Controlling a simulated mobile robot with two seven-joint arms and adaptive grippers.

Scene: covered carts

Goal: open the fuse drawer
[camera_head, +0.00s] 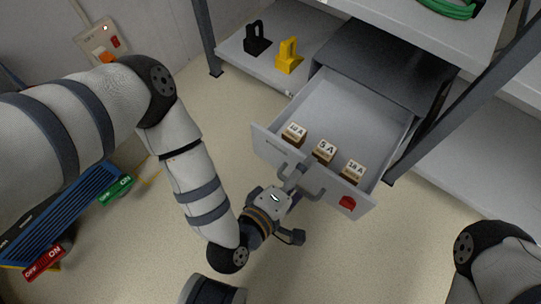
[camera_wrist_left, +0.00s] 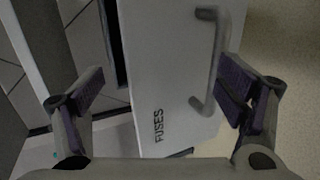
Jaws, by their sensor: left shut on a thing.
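The fuse drawer (camera_head: 345,115) is pulled out from a dark cabinet under the table in the head view. Several small labelled fuse blocks, one reading 5 A (camera_head: 324,151), stand inside behind its front panel. In the left wrist view the drawer front (camera_wrist_left: 165,70) carries the word FUSES and a grey bar handle (camera_wrist_left: 214,60). My left gripper (camera_head: 297,207) is at the front panel, shut on the handle. In the wrist view its fingers are well apart, one beside the handle. My right gripper is out of view; only part of my right arm shows at lower right.
A red piece (camera_head: 347,202) sits on the drawer front's right end. A black padlock-like object (camera_head: 257,40) and a yellow one (camera_head: 288,57) stand on the shelf left of the cabinet. Table legs flank the drawer. Bare floor lies in front.

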